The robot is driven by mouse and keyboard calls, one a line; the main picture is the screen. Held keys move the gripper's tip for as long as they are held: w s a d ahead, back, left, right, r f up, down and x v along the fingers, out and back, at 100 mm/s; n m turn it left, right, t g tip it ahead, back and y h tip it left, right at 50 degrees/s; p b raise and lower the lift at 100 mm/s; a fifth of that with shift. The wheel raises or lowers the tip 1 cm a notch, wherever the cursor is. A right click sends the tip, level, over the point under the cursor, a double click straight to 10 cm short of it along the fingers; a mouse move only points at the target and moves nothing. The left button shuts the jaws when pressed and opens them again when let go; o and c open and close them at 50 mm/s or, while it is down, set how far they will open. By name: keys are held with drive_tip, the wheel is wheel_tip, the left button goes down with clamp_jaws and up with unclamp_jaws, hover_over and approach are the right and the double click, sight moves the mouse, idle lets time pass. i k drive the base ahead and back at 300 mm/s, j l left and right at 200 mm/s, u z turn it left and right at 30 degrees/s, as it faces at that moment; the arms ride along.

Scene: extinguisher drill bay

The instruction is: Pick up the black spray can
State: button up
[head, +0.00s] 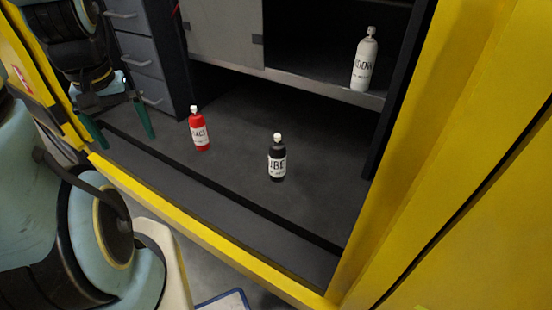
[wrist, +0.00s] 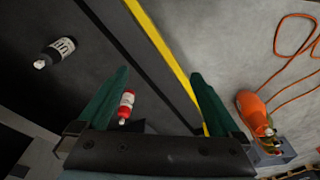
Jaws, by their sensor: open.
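The black spray can (head: 277,160) has a white label and a pale cap and stands upright on the dark cabinet floor in the head view. It also shows at the upper left of the wrist view (wrist: 56,52). My gripper (head: 121,125) is open, with its green fingers pointing down at the left of the cabinet floor. In the wrist view my gripper (wrist: 156,85) has nothing between its fingers that it touches. It is well to the left of the black can in the head view, apart from it.
A red can (head: 200,131) stands between my gripper and the black can; the wrist view shows it near one finger. A white can (head: 364,62) stands on the shelf (head: 320,84). Drawers (head: 139,55) and a yellow frame (head: 207,241) border the floor. An orange object (wrist: 251,108) lies outside.

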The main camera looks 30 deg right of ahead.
sight(277, 153)
drive_tip(key=i+j, duration=0.15)
drive_tip(key=j, duration=0.15)
drive_tip(key=i+j, duration=0.2)
drive_tip(key=i+j+z, duration=0.1)
drive_tip(key=j+z, duration=0.25)
drive_tip(key=i+j+z, duration=0.1)
drive_tip(key=j+z, duration=0.55)
drive_tip(key=i+z, duration=0.3)
drive_tip(key=i+j+z, duration=0.25)
drive_tip(key=l, duration=0.1)
